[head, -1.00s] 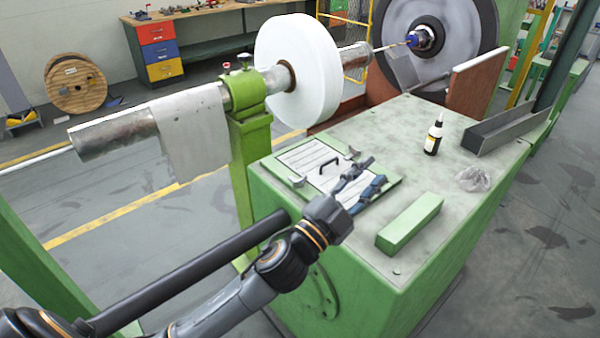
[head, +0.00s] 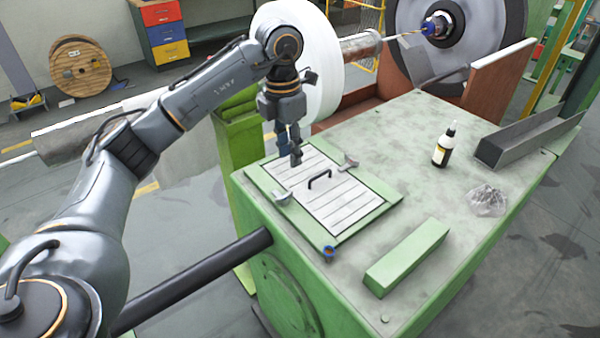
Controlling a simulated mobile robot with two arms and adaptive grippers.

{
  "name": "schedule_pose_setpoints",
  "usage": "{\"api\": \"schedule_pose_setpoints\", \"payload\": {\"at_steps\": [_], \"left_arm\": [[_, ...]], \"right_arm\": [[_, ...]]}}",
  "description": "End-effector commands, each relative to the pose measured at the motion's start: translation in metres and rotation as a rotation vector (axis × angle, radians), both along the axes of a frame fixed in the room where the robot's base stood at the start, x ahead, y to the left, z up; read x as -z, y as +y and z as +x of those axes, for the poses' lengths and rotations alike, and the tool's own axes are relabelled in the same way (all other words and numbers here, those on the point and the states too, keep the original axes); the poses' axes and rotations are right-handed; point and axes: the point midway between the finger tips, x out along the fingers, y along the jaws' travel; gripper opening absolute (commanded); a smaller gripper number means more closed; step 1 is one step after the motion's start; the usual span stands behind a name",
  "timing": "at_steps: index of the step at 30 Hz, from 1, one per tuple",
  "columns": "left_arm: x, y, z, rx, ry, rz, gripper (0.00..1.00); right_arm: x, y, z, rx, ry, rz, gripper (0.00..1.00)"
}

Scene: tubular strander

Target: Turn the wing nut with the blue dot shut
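My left gripper (head: 290,150) points down over the far left part of a white slatted cover (head: 338,205) with a black handle, set in a green frame. I see its fingers side on and cannot tell whether they are apart. One grey wing nut (head: 281,197) sits at the cover's left edge and another (head: 348,163) at its far edge. A small blue-topped part (head: 328,252) is at the near corner of the frame; it is too small to tell its shape or a dot. What lies under the fingers is hidden. My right gripper is out of view.
The cover lies on a green machine cabinet (head: 400,140). A green block (head: 407,257), a dark bottle (head: 444,146), a clear crumpled bag (head: 488,200) and a metal channel (head: 530,135) stand on it. A white reel (head: 322,70) rises behind my gripper.

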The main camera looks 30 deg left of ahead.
Motion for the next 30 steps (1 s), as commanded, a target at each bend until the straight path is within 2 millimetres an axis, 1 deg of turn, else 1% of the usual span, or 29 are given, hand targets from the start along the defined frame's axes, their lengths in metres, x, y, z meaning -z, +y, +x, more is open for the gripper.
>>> {"api": "schedule_pose_setpoints", "payload": {"at_steps": [1, 3, 5, 6, 8, 10, 11, 12, 15, 16, 18, 20, 24, 25, 27, 30], "left_arm": [[-0.004, 0.010, -0.001, -0.017, 0.008, 0.031, 0.30], [-0.005, 0.017, -0.003, -0.028, 0.019, 0.055, 0.30], [-0.001, 0.019, -0.004, -0.031, 0.022, 0.060, 0.30], [0.003, 0.019, -0.004, -0.031, 0.023, 0.060, 0.30], [0.012, 0.018, -0.005, -0.029, 0.025, 0.058, 0.30], [0.025, 0.018, -0.005, -0.029, 0.025, 0.057, 0.30], [0.030, 0.018, -0.005, -0.030, 0.026, 0.058, 0.30], [0.038, 0.018, -0.006, -0.030, 0.026, 0.058, 0.30], [0.060, 0.018, -0.006, -0.029, 0.026, 0.056, 0.30], [0.067, 0.018, -0.006, -0.029, 0.025, 0.057, 0.30], [0.081, 0.018, -0.006, -0.028, 0.026, 0.056, 0.30], [0.093, 0.017, -0.006, -0.028, 0.024, 0.057, 0.30], [0.114, 0.017, -0.006, -0.028, 0.023, 0.055, 0.30], [0.117, 0.017, -0.006, -0.028, 0.022, 0.055, 0.30], [0.123, 0.017, -0.005, -0.027, 0.021, 0.054, 0.30], [0.129, 0.017, -0.005, -0.026, 0.020, 0.055, 0.30]], "right_arm": [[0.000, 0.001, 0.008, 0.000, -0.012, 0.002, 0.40], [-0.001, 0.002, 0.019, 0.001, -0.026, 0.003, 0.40], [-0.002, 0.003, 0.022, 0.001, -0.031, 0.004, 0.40], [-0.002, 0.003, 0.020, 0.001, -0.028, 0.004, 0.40], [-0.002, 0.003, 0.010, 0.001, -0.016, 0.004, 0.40], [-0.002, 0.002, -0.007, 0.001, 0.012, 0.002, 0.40], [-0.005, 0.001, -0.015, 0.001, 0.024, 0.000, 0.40], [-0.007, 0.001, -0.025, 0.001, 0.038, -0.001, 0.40], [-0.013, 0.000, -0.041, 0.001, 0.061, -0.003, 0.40], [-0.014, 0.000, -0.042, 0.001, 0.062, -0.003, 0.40], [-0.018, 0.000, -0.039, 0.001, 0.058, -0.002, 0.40], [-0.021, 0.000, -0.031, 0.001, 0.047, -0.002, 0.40], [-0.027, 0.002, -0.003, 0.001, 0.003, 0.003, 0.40], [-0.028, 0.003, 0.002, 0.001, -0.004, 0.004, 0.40], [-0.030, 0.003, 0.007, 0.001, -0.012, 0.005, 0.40], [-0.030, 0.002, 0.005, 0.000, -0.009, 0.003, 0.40]]}}
